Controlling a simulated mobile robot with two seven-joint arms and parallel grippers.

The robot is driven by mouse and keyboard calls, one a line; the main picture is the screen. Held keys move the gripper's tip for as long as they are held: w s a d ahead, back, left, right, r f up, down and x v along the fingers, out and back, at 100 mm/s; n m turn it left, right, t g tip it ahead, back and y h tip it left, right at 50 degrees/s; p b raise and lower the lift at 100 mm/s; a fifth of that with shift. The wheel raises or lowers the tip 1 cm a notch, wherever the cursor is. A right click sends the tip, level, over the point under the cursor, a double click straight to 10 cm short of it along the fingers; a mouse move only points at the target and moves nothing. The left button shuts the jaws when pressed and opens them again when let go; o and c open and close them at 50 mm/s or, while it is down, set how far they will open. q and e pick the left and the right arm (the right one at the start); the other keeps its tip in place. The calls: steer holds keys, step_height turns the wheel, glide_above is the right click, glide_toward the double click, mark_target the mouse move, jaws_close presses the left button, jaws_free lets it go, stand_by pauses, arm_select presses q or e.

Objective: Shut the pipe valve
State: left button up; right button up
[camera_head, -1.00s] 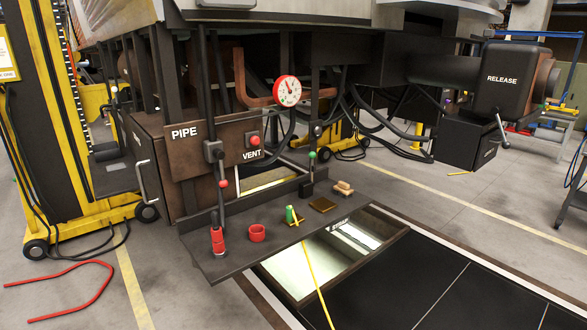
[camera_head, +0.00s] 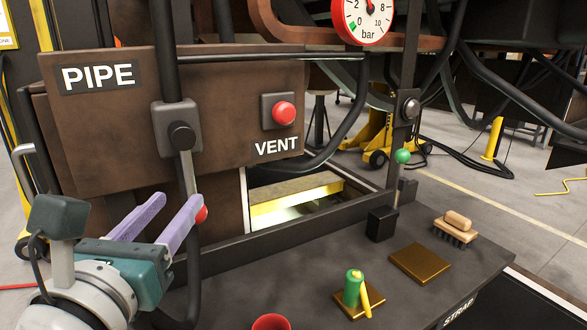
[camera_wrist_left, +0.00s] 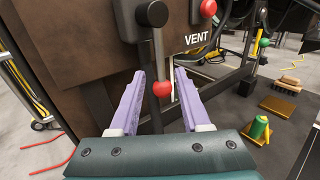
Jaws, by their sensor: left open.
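The pipe valve (camera_head: 177,130) is a dark block on a vertical black pipe, beside the PIPE label. Its grey lever (camera_head: 187,172) hangs down from the round pivot and ends in a red knob (camera_head: 201,214), partly hidden by a finger. My left gripper (camera_head: 179,200) is open at the lower left, its purple fingers reaching toward the knob. In the left wrist view, the red knob (camera_wrist_left: 162,89) shows between the two open fingers (camera_wrist_left: 160,72); I cannot tell whether they touch it. My right gripper is not in view.
A red VENT button (camera_head: 284,113) and a pressure gauge (camera_head: 363,15) are to the right. The shelf holds a red ring (camera_head: 271,322), a green bottle (camera_head: 353,290), a brass plate (camera_head: 420,264) and a brush (camera_head: 455,230).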

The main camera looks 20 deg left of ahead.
mark_target(193, 183)
arm_select(q)
steer(key=shift+w+a+r, duration=0.15)
steer(key=shift+w, duration=0.25)
steer(key=p+x, duration=0.1)
steer(key=x, duration=0.7)
steer(key=shift+w, duration=0.15)
steer(key=shift+c, duration=0.3)
jaws_close()
stand_by(0.5)
